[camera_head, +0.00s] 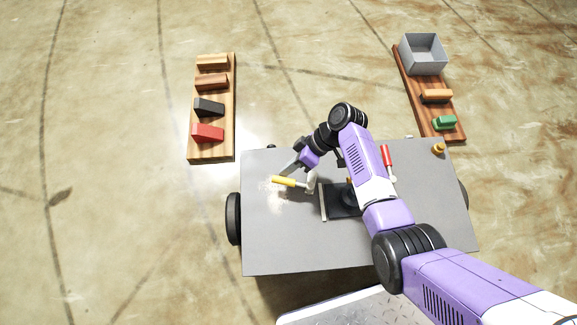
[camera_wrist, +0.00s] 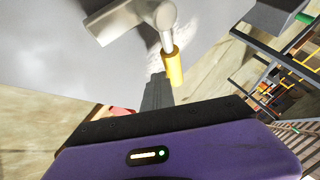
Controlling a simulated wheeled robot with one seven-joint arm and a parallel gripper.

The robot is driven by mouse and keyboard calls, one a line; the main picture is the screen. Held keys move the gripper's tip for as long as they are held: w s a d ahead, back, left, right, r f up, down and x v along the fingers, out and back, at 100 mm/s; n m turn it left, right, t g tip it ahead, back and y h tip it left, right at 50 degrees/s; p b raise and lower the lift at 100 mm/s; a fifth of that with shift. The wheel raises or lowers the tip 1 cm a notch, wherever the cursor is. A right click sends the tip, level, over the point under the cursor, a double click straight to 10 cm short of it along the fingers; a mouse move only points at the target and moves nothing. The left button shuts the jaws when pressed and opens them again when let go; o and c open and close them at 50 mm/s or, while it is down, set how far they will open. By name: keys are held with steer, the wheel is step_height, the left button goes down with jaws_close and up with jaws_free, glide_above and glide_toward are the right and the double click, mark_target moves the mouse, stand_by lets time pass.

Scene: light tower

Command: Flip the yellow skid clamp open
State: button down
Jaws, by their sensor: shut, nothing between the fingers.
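The yellow skid clamp shows as a yellow handle (camera_head: 284,181) lying low over the grey cart top, pointing left from a pale grey clamp body. In the wrist view the yellow handle (camera_wrist: 174,68) sits on a metal rod from the pale body (camera_wrist: 128,17). My gripper (camera_head: 287,167) is shut and empty, just behind the handle in the head view. In the wrist view its dark fingers (camera_wrist: 157,92) end beside the yellow handle. I cannot tell whether they touch it.
The grey cart top (camera_head: 275,240) is mostly bare at the front left. A black part (camera_head: 341,201) and a red handle (camera_head: 386,156) are near my arm. An orange knob (camera_head: 438,149) is at the right. Wooden boards (camera_head: 226,145) with blocks and a grey bin (camera_head: 424,55) lie beyond.

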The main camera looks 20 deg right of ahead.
stand_by(0.4)
steer(key=p+v, duration=0.3)
steer(key=v, duration=0.4)
steer(key=shift+d+r, duration=0.25)
steer(key=shift+w, duration=0.1)
